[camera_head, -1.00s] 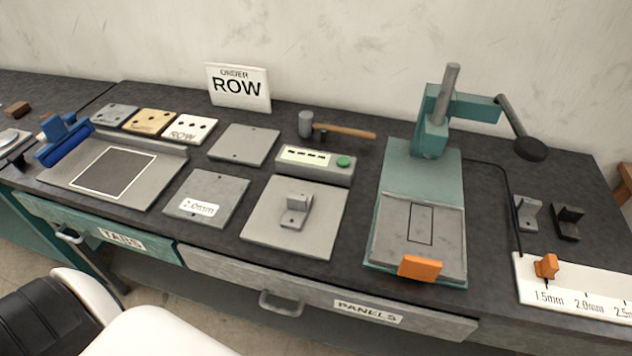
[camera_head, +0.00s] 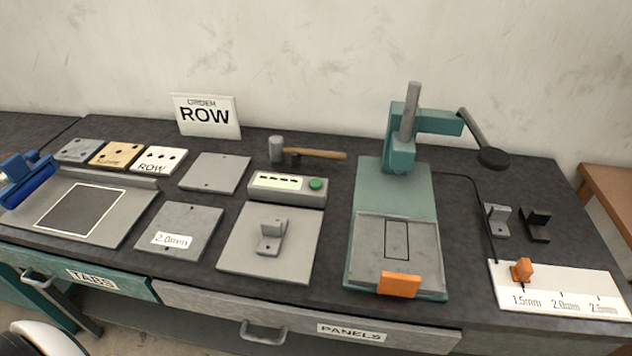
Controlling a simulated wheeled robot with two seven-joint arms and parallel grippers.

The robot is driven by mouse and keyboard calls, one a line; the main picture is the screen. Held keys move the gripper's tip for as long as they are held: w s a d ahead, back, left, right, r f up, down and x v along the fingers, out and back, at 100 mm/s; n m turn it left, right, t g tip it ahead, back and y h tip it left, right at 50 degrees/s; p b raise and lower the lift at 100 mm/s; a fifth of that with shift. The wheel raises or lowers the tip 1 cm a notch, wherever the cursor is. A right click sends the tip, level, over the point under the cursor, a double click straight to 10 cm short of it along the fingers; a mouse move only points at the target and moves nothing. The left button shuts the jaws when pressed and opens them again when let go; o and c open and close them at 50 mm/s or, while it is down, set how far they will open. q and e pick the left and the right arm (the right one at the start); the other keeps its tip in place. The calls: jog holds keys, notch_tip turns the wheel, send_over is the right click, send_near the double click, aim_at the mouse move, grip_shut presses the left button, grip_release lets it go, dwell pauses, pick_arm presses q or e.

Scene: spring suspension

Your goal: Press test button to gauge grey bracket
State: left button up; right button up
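The grey bracket (camera_head: 271,237) stands on a light grey square plate (camera_head: 240,262) in the middle of the bench. Just behind that plate is a grey gauge box (camera_head: 288,196) with a pale display (camera_head: 275,183) showing several dashes. A round green button (camera_head: 316,184) sits at the right end of the box's top. Nothing touches the button or the bracket. Neither of my grippers shows in the head view. A white and black part at the lower left corner is mine.
A teal press (camera_head: 395,180) with an orange block (camera_head: 400,284) stands to the right of the gauge. A hammer (camera_head: 310,153) lies behind it. A thickness scale (camera_head: 560,292) and two small brackets (camera_head: 497,219) are at the right. A ROW sign (camera_head: 206,116) stands at the back.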

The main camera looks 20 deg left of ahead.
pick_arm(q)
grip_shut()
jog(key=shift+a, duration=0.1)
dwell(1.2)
